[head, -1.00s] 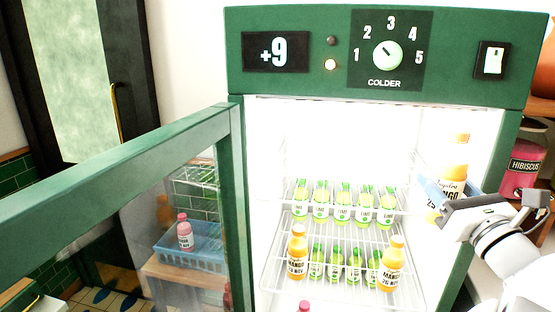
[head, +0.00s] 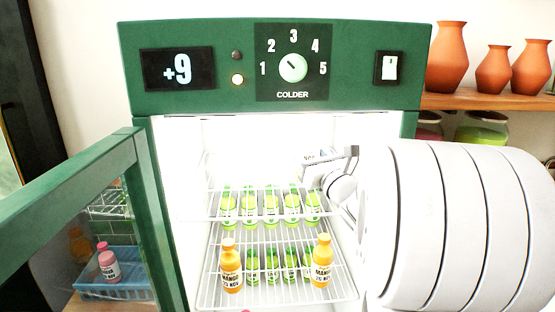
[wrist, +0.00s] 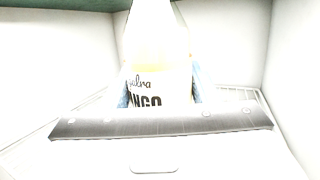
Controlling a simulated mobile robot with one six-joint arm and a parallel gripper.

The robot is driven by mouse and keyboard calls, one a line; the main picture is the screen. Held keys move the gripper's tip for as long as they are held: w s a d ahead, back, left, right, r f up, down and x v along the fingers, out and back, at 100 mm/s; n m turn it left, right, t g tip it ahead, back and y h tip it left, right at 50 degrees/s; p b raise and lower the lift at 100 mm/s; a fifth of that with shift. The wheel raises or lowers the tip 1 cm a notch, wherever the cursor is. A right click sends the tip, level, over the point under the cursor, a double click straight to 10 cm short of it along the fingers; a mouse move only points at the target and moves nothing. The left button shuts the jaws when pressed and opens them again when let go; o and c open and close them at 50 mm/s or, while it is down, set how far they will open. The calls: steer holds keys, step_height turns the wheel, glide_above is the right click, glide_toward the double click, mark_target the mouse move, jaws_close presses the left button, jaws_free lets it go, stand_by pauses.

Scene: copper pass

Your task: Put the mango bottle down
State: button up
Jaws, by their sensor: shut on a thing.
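The held mango bottle (wrist: 158,55), pale and washed out by light, stands upright between the blue finger pads in the wrist view. My gripper (head: 315,162) is shut on it, inside the lit fridge at the right, around or above the upper shelf's right end. In the head view I cannot make out the held bottle against the glare. Two other orange mango bottles stand on the lower shelf (head: 280,296), one at the left (head: 231,268) and one at the right (head: 322,264). What lies beneath the held bottle is hidden.
Several green lime bottles (head: 270,207) stand in a row on the upper shelf; more stand between the lower mango bottles. The green fridge door (head: 70,185) is open at left. A blue crate (head: 110,288) with a pink bottle shows through its glass.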

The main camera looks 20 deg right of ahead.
steer(key=shift+w+r, duration=0.1)
steer(key=shift+w, duration=0.15)
steer(key=f, duration=0.1)
steer(key=w+f, duration=0.1)
steer(key=shift+f+p, duration=0.4)
steer(key=shift+a+f, duration=0.1)
steer(key=shift+f, duration=0.3)
steer(key=shift+f, duration=0.1)
steer(key=shift+f+b, duration=0.15)
steer(key=shift+b, duration=0.15)
steer(key=o, duration=1.4)
steer(key=shift+c, duration=0.2)
